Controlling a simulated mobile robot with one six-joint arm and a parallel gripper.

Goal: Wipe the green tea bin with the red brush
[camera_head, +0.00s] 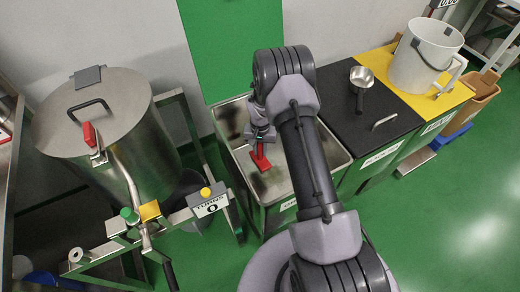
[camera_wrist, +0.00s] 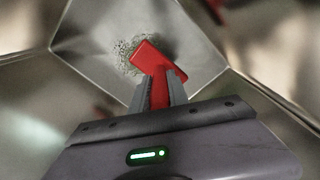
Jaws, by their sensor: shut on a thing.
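My gripper (camera_wrist: 160,92) is shut on the red brush (camera_wrist: 159,62), which points down into an open steel bin. In the head view the brush (camera_head: 261,157) shows below my gripper (camera_head: 262,138), inside the green tea bin (camera_head: 234,110). The bin's label is mostly hidden by my arm. In the wrist view the bin's floor (camera_wrist: 200,40) has a patch of dark green specks (camera_wrist: 126,50) beside the brush head. The brush head overlaps the patch's edge; whether it touches the floor I cannot tell.
Right of the bin is a black lid (camera_head: 375,135) with a metal scoop (camera_head: 362,78) on it. A white bucket (camera_head: 424,60) stands on a yellow lid (camera_head: 456,97). A large steel drum (camera_head: 140,125) and a turns counter (camera_head: 209,205) are at left.

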